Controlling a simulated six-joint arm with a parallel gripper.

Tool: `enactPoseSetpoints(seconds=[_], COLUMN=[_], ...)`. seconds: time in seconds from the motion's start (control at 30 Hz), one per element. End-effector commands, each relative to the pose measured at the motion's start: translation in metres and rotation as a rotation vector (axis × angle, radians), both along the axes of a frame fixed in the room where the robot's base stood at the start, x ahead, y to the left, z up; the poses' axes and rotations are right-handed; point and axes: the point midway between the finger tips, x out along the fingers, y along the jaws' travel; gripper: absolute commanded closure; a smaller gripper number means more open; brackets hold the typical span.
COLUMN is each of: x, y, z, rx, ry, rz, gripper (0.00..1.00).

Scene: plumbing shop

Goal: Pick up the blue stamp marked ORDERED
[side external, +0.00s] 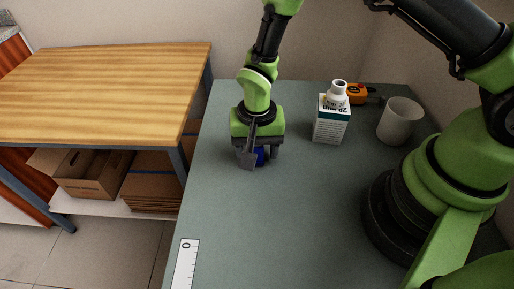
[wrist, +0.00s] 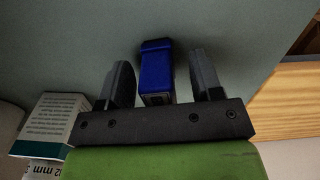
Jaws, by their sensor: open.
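The blue stamp (wrist: 156,72) stands between the two fingers of my gripper (wrist: 160,82) in the wrist view. A gap shows on each side of it, so the fingers do not appear to touch it. In the side external view, my gripper (side external: 257,158) is low over the grey-green table, and only a small blue part of the stamp (side external: 260,155) shows behind a finger. My gripper is open. The ORDERED marking is not visible in either view.
A white and teal box (side external: 330,122) with a white bottle (side external: 338,89) by it stands right of my gripper. An orange tool (side external: 358,94) and a white cup (side external: 399,122) are farther right. A ruler (side external: 185,265) lies at front left. The table's (side external: 270,220) front middle is clear.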

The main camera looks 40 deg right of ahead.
Motion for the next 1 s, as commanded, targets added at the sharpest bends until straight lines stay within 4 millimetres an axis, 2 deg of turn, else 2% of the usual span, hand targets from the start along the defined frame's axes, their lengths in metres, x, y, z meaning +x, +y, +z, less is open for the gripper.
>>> enactPoseSetpoints(seconds=[0.07, 0.3, 0.57, 0.73, 0.87, 1.0], x=[0.000, 0.000, 0.000, 0.001, 0.001, 0.001], y=[0.000, 0.000, 0.000, 0.000, 0.000, 0.000], z=[0.000, 0.000, 0.001, 0.010, 0.029, 0.058], rx=[0.000, 0.000, 0.000, 0.001, 0.001, 0.001], ry=[0.000, 0.000, 0.000, -0.002, -0.005, -0.006], rz=[0.000, 0.001, 0.001, 0.002, 0.002, 0.001], gripper=[0.40, 0.94, 0.95, 0.95, 0.95, 0.95])
